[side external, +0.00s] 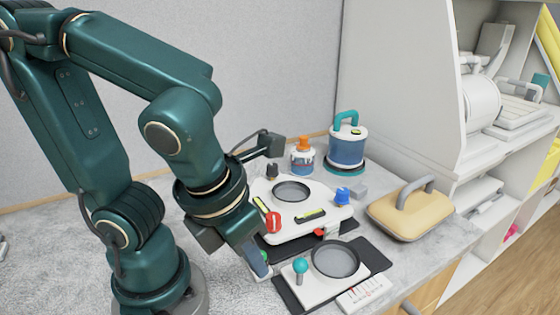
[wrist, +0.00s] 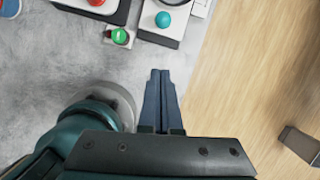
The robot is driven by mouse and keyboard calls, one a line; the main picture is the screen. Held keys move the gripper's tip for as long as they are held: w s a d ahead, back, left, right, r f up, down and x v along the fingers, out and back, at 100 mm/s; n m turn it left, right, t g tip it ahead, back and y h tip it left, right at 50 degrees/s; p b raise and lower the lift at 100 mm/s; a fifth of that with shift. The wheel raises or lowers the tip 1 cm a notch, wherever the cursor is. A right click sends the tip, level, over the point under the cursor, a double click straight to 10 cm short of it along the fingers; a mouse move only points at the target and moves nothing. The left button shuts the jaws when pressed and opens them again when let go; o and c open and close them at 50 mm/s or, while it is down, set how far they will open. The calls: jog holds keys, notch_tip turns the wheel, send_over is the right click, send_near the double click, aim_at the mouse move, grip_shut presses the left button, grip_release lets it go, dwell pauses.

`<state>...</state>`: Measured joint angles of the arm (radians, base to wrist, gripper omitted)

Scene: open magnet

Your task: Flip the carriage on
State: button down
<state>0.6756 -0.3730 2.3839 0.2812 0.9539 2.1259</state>
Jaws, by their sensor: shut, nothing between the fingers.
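A white unit (side external: 322,290) on a dark mat has a round grey dish (side external: 335,260) and a teal ball knob (side external: 300,265); the knob also shows at the top of the wrist view (wrist: 163,19). A small box with a green button (wrist: 120,35) sits left of that knob in the wrist view. No label shows which part is the carriage, so I cannot tell. My gripper (wrist: 161,73) is shut and empty, fingers together, below the unit in the wrist view. In the side view my gripper (side external: 257,263) is low at the unit's left; contact cannot be told.
Behind stands a larger white unit (side external: 320,228) with a red knob (side external: 273,221) and a blue knob (side external: 343,195). A tan handled case (side external: 410,212), a blue canister (side external: 346,148) and a small orange-topped jar (side external: 303,158) stand around it. The grey counter's left is clear.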

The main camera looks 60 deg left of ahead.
jog(key=w+f, duration=0.2)
jog(key=w+a+f, duration=0.1)
jog(key=w+f, duration=0.2)
dwell(0.4)
send_over(316, 279)
jog(key=shift+s, duration=0.1)
dwell(0.4)
